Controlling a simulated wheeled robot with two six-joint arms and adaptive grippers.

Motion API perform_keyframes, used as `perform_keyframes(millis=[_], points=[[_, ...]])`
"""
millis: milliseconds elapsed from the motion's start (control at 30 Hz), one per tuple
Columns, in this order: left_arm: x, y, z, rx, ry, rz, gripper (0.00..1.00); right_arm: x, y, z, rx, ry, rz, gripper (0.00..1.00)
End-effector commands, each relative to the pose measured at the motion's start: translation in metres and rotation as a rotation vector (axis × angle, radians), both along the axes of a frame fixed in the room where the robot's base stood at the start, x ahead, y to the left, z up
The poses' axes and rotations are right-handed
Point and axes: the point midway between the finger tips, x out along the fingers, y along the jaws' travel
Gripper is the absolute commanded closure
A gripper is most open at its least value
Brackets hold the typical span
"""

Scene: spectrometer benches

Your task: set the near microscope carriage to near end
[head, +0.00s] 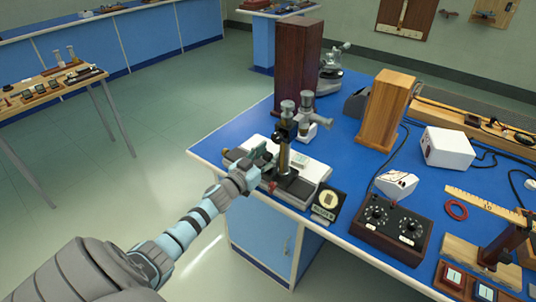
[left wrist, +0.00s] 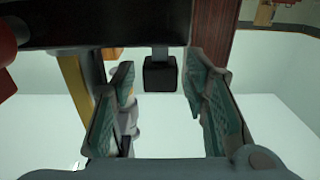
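The near microscope (head: 284,152) stands on a pale base (head: 318,170) at the left front corner of the blue bench. It has a brass column and grey-black upper parts. Which part is its carriage is hard to tell in the head view. My left gripper (head: 257,161) is at the left side of this microscope, low by its base. In the left wrist view my left gripper (left wrist: 162,110) has its teal finger pads wide apart. A small black block (left wrist: 160,75) on a grey stem shows in the gap, with no visible contact. My right gripper is not in view.
A dark wooden box (head: 297,65) stands behind the microscope and a lighter wooden box (head: 385,110) to its right. A dial box (head: 391,229) is farther right. Open floor lies left of the bench.

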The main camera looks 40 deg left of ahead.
Motion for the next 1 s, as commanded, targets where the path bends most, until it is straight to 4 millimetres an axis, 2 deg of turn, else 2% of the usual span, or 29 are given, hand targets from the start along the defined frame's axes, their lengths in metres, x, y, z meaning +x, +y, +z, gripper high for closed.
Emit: perform_keyframes(millis=[33, 233, 533, 667, 767, 1000], points=[[0.000, 0.000, 0.000, 0.000, 0.000, 0.000, 0.68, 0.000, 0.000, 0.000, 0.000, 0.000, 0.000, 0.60], [0.000, 0.000, 0.000, 0.000, 0.000, 0.000, 1.00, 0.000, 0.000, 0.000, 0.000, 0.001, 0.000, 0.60], [0.000, 0.001, 0.000, 0.000, 0.001, 0.000, 1.00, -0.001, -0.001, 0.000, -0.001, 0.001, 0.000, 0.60], [-0.001, 0.010, 0.000, 0.001, 0.001, 0.001, 1.00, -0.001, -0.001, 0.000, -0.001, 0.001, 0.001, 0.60], [-0.001, 0.026, -0.001, 0.003, 0.002, 0.002, 1.00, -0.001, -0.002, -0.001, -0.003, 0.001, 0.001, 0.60], [-0.002, 0.083, -0.002, 0.004, -0.001, 0.004, 1.00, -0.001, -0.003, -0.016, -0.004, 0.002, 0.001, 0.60]])
